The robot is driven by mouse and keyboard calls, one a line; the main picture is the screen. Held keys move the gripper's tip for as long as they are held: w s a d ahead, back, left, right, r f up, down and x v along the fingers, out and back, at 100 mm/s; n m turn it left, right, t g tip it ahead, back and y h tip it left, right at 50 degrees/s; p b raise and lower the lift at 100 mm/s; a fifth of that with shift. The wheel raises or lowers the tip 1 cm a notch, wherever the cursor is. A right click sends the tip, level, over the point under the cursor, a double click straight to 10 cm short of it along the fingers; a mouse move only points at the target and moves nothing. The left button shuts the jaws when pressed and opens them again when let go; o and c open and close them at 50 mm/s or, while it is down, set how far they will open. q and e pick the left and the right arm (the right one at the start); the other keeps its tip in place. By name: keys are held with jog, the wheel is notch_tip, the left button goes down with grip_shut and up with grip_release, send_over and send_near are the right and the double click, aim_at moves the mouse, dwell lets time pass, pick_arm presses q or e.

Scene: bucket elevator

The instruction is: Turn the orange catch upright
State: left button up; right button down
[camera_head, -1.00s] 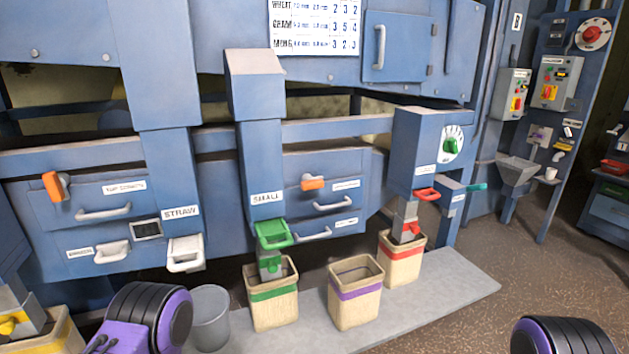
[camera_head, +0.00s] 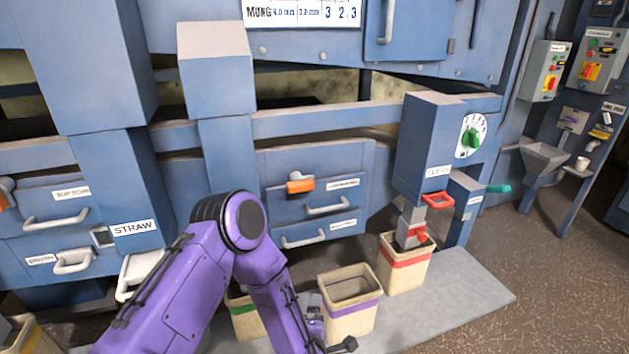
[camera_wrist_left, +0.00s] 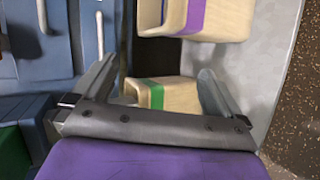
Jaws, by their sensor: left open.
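An orange catch (camera_head: 300,183) lies sideways on the top edge of the middle drawer panel (camera_head: 275,205). A second orange catch (camera_head: 6,195) is cut off at the left edge of the head view, beside the left drawer. My left arm reaches down in front of the machine. Its gripper (camera_head: 335,342) is low near the purple-banded bin, mostly cut off by the bottom edge and well below the catch. In the left wrist view the gripper (camera_wrist_left: 158,85) is open and empty, its fingers wide apart. My right gripper is out of view.
A purple-banded bin (camera_head: 350,285) and a red-banded bin (camera_head: 404,262) stand on the grey slab (camera_head: 450,295). My arm partly hides a green-banded bin (camera_head: 245,318). A chute with a red handle (camera_head: 438,199) juts out right of the drawers. Space before the middle drawers is clear.

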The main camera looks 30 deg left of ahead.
pick_arm(q)
jog(key=w+a+r+n+t+y, duration=0.2)
jog(key=w+r+n+y, duration=0.1)
jog(key=w+r+n, duration=0.65)
jog(key=n+g+y+p, duration=0.2)
jog(key=n+y, duration=0.4)
jog(key=n, duration=0.6)
send_near(302, 189)
jog(key=shift+n, duration=0.35)
jog(key=p+x, duration=0.2)
jog(key=x, duration=0.6)
jog(key=shift+w+a+r, duration=0.1)
jog(key=shift+w+a, duration=0.05)
jog(key=shift+a, duration=0.1)
jog(key=shift+w+a, duration=0.4)
jog(key=shift+a, duration=0.05)
jog(key=c, duration=0.8)
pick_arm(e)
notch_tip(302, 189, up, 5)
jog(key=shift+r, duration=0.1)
